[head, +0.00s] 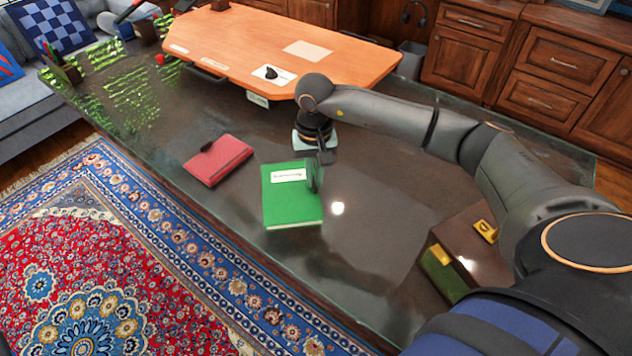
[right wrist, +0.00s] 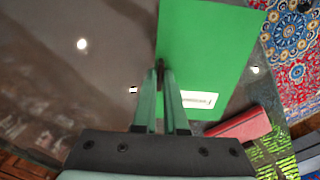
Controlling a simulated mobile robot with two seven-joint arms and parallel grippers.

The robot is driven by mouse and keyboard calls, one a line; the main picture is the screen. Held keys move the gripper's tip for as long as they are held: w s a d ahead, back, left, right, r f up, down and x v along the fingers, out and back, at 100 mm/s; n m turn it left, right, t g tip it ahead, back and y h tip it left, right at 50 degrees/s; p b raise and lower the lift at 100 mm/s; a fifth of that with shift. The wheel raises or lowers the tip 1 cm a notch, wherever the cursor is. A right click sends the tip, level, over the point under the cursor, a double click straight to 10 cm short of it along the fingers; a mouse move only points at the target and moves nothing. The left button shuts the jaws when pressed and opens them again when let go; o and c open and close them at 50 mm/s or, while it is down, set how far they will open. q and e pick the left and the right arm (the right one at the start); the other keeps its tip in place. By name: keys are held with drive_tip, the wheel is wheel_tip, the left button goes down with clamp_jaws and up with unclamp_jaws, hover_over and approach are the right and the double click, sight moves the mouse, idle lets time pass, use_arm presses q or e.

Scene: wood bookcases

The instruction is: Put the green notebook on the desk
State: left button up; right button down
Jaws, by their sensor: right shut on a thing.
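The green notebook (head: 292,204) with a white label is over the dark glass-topped desk (head: 375,225), near its front edge. In the right wrist view the notebook (right wrist: 205,50) fills the upper middle. My right gripper (head: 316,175) is at the notebook's right edge. Its two fingers (right wrist: 165,75) come together on that edge and are shut on it. The notebook looks flat and level; I cannot tell whether it touches the glass or hangs just above it. My left gripper is not in view.
A red notebook (head: 218,160) with a dark item on it lies left of the green one. An orange-brown raised board (head: 300,45) stands at the back of the desk. A brown box (head: 470,250) is at the right. Bare glass lies between the box and the green notebook.

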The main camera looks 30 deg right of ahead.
drive_tip(key=shift+w+d+f, duration=0.45)
drive_tip(key=shift+d+f, duration=0.1)
drive_tip(key=shift+f, duration=0.25)
drive_tip(key=shift+f+p, duration=0.35)
drive_tip(key=shift+f, duration=1.25)
drive_tip(key=shift+f, duration=0.15)
drive_tip(key=c, duration=1)
unclamp_jaws()
drive_tip(key=shift+o, duration=0.2)
wheel_tip(320, 180, up, 12)
drive_tip(key=b, duration=0.1)
drive_tip(key=shift+d, duration=0.1)
